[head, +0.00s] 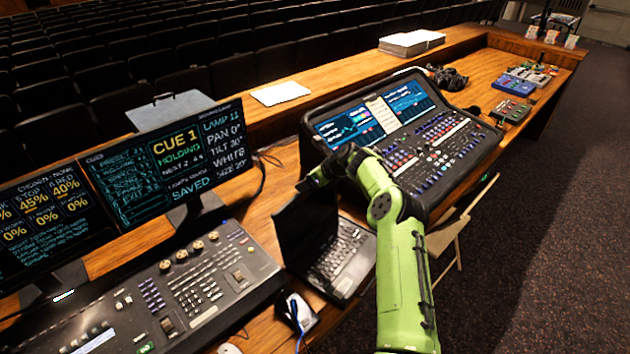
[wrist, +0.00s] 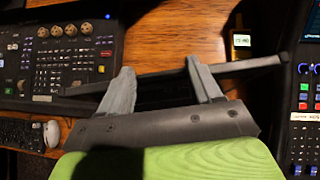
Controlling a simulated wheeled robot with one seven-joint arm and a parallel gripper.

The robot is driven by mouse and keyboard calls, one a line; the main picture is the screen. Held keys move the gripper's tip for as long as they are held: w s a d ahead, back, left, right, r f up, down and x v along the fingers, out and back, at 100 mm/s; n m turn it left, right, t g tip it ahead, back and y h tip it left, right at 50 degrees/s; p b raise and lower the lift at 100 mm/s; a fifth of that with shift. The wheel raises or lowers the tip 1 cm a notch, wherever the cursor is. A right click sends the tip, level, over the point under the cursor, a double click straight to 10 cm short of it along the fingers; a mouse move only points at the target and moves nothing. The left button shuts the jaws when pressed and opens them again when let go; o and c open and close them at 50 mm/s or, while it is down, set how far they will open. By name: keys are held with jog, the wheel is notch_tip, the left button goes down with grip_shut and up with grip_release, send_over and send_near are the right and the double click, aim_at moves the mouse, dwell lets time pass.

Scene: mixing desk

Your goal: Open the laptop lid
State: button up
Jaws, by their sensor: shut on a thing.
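The black laptop (head: 343,262) sits on the wooden desk, between the lighting console and the large mixer. Its lid (head: 302,228) is raised at a steep angle, and its keyboard is uncovered in the head view. My gripper (head: 310,184) is at the lid's upper edge, partly hidden by my green arm. In the wrist view, the lid (wrist: 250,66) shows edge-on as a thin dark bar crossing at the fingers. My gripper (wrist: 158,77) is shut on the lid; the exact contact is hard to see.
The mixer (head: 440,150) stands close on the right of the laptop. The lighting console (head: 190,290) and monitors (head: 175,160) are on the left. A small device with a cable (head: 298,312) lies at the laptop's front left. Open carpet (head: 540,240) lies right of the desk.

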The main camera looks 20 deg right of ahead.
jog(key=shift+w+a, duration=0.25)
jog(key=shift+w, duration=0.05)
jog(key=o, duration=1.5)
jog(key=shift+s+d, duration=0.1)
jog(key=b+v, duration=0.2)
jog(key=v, duration=1.3)
jog(key=shift+s+r, duration=0.15)
jog(key=shift+r, duration=0.2)
